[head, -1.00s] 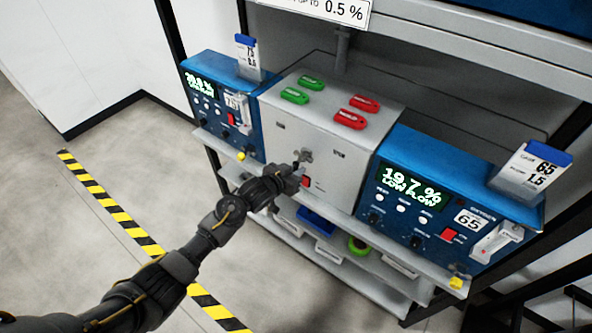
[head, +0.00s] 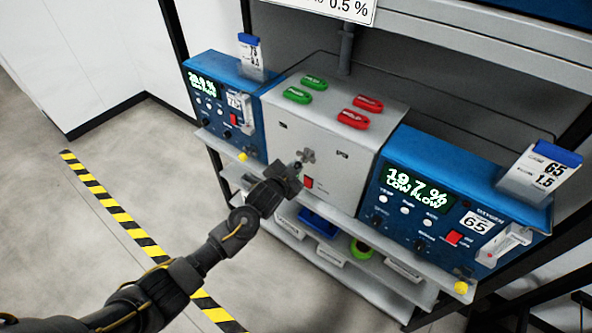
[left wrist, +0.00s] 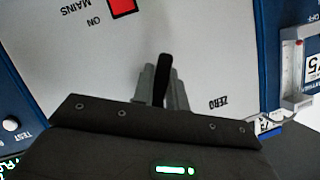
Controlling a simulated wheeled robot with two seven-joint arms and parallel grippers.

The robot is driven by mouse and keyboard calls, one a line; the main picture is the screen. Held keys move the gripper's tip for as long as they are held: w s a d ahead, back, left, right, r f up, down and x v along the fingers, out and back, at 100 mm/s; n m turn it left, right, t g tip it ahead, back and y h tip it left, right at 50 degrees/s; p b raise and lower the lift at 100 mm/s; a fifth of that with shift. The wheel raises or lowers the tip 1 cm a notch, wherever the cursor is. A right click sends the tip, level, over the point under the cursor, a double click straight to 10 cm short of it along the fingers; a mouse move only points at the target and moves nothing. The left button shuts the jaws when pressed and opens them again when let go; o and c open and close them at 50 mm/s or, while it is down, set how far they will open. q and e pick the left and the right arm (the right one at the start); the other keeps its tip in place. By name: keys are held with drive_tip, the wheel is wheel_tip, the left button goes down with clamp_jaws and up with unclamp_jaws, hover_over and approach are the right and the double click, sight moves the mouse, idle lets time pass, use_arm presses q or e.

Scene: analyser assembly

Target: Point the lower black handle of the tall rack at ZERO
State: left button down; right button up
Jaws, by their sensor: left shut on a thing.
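The black handle (left wrist: 164,75) shows in the left wrist view, on the front of the grey box (head: 340,95) of the rack. It stands nearly upright in that picture, its top leaning slightly right. The ZERO label (left wrist: 218,103) shows upside down to the lower right of it, and the handle does not point at it there. My left gripper (left wrist: 163,92) is shut on the handle, one finger on each side. In the head view my left gripper (head: 298,170) is at the box front and hides most of the handle. My right gripper is in neither view.
A red mains switch (left wrist: 122,5) is close to the handle. Blue analysers stand left (head: 228,105) and right (head: 455,200) of the box. Green (head: 298,95) and red tags (head: 353,118) lie on its top. A shelf (head: 340,255) with bins is below.

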use_arm(q)
drive_tip(key=shift+m, duration=0.4)
drive_tip(key=shift+a, duration=0.1)
drive_tip(key=c, duration=1.4)
unclamp_jaws()
drive_tip(key=b+v, duration=0.2)
drive_tip(key=v, duration=0.8)
drive_tip(key=shift+s, duration=0.4)
drive_tip(key=shift+r, duration=0.15)
